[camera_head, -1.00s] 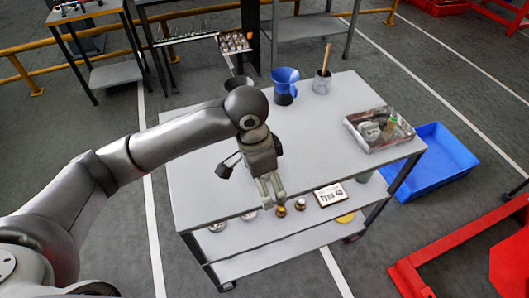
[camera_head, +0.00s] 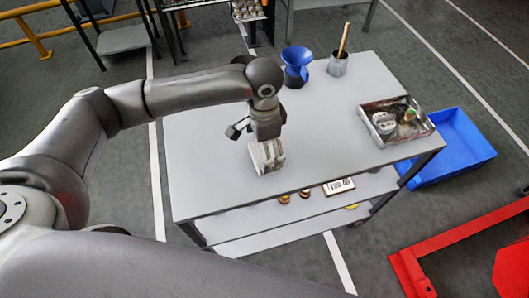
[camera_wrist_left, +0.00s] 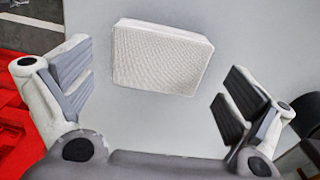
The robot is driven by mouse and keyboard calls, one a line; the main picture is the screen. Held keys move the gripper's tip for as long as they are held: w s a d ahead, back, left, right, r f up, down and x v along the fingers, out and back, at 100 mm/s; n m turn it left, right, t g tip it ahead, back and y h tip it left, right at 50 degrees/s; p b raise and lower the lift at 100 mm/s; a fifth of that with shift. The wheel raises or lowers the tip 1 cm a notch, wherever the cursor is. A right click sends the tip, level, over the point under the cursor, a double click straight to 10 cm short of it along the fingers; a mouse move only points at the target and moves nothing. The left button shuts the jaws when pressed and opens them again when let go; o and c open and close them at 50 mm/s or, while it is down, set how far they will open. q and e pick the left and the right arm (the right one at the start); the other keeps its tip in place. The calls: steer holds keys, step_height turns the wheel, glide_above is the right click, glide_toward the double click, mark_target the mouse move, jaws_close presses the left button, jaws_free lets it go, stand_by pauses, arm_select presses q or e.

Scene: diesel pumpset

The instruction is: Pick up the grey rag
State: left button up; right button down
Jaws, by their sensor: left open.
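In the left wrist view a light grey, woven, folded rag (camera_wrist_left: 162,57) lies flat on the pale grey table top, a rounded square pad. My left gripper (camera_wrist_left: 155,92) is open, with one finger on each side of the picture and the rag ahead between them. The rag looks apart from both fingers. In the head view my left gripper (camera_head: 267,158) points down over the front middle of the trolley top (camera_head: 215,140); it largely hides the rag there, and the height gap cannot be told. My right gripper is not in view.
A blue funnel jug (camera_head: 297,66) and a pot with a wooden handle (camera_head: 338,63) stand at the back. A metal tray (camera_head: 394,133) with items sits at the right. Lower shelves hold several small parts.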

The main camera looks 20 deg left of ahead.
arm_select(q)
step_height(320, 180, down, 2)
steer(key=shift+s+f, duration=0.1)
steer(key=shift+f, duration=0.45)
steer(key=shift+c, duration=0.3)
steer(key=shift+d, duration=0.1)
steer(key=c, duration=0.8)
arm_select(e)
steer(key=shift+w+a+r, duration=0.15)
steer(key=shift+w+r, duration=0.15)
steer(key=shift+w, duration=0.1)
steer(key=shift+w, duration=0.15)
